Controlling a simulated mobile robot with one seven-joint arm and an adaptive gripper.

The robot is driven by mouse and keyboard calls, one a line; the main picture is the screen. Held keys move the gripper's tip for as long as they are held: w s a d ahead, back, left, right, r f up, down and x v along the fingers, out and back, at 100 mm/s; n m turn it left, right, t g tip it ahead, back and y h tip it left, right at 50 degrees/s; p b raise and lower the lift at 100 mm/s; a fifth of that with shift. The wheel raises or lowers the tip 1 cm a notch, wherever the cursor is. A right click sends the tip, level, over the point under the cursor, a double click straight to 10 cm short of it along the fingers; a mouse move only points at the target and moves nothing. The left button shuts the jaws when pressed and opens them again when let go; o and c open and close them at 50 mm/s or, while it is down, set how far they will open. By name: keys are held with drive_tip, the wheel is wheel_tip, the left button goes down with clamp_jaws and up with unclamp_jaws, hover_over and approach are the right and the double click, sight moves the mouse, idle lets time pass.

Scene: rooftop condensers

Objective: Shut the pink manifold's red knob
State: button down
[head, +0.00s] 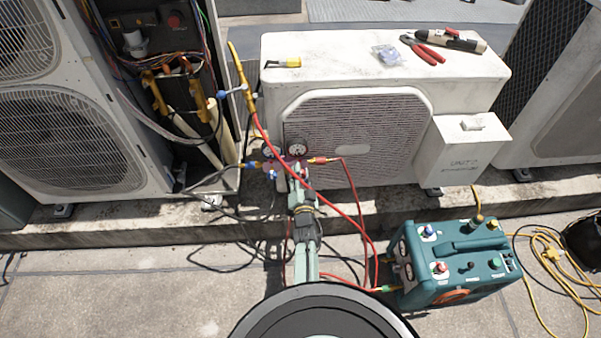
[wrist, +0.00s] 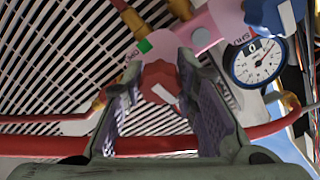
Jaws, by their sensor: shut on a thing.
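The pink manifold (wrist: 205,32) fills the top of the wrist view, with a small green mark and lettering near the knob. Its red knob (wrist: 161,82) sits between the two fingers of my gripper (wrist: 160,75), which is shut on it. A pale stripe shows on the knob's lower side. A blue knob (wrist: 268,12) and a round white gauge (wrist: 257,62) are at the right. In the head view the manifold (head: 283,164) hangs before the condenser, and my gripper (head: 297,172) reaches it from below, covering the red knob.
Red hoses (head: 350,205) loop right of my arm to a teal machine (head: 455,262) on the paving. A white condenser (head: 350,125) stands behind, with pliers (head: 423,49) on top. An open unit with wiring (head: 170,70) is at the left. Yellow cable lies at the right.

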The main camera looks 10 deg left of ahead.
drive_tip(key=shift+w+r+m, duration=0.1)
drive_tip(key=shift+m, duration=0.4)
drive_tip(key=c, duration=1.3)
unclamp_jaws()
drive_tip(key=v, duration=1.2)
